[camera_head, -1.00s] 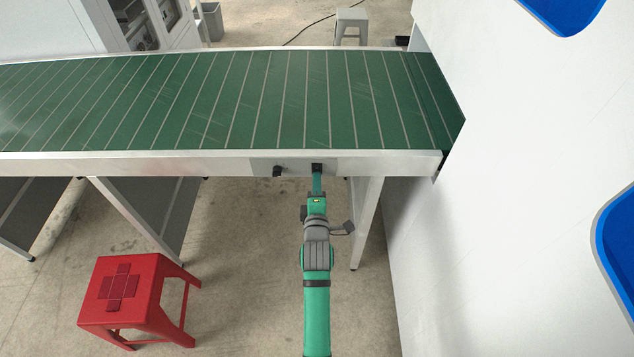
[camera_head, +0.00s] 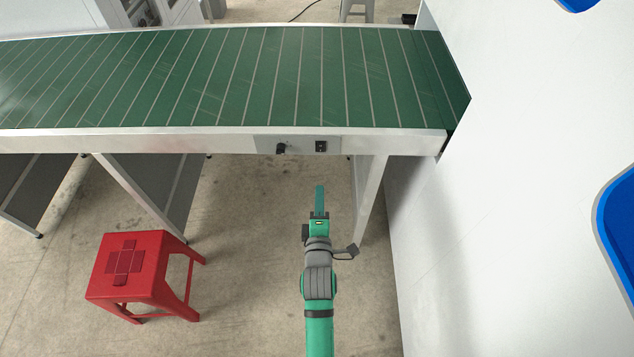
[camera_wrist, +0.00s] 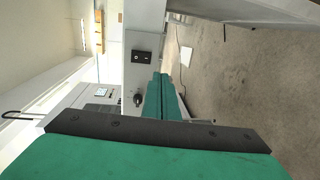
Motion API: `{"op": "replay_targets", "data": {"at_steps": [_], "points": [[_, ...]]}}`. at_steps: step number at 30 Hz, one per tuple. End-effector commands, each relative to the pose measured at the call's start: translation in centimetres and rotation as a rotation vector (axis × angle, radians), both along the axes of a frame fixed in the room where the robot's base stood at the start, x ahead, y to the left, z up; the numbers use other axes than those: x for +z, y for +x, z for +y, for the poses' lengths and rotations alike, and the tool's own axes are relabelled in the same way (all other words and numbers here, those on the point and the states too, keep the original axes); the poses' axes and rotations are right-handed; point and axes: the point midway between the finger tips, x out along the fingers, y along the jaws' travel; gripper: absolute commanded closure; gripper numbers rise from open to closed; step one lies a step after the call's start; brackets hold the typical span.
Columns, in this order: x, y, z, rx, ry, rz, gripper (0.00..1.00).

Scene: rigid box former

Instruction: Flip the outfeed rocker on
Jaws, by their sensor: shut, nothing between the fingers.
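The outfeed rocker (camera_head: 321,146) is a small black switch on a grey plate on the conveyor's front rail. A black knob (camera_head: 281,148) sits to its left on the same plate. In the wrist view the rocker (camera_wrist: 142,56) and the knob (camera_wrist: 138,99) both show on the plate beyond my fingers. My gripper (camera_head: 320,188) is shut and empty, below and in front of the rocker, clearly apart from it. In the wrist view my green fingers (camera_wrist: 160,92) lie together. The rocker's on or off position is too small to tell.
The green conveyor belt (camera_head: 240,80) runs across above the rail. A red stool (camera_head: 135,262) stands at lower left. A conveyor leg (camera_head: 372,195) stands right of my gripper, and a large white wall (camera_head: 530,180) closes off the right.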

Motion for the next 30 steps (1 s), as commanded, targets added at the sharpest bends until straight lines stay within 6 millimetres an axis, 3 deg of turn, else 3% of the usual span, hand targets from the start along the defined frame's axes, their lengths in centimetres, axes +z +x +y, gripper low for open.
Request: {"op": "replay_targets", "data": {"at_steps": [7, 26, 30], "points": [[-0.2, -1.6, 0.3, 0.005, -0.001, 0.000, 1.00], [-0.2, -1.8, 0.4, 0.006, 0.002, 0.001, 1.00], [-0.9, -3.4, 0.2, 0.001, 0.058, 0.008, 1.00]]}}
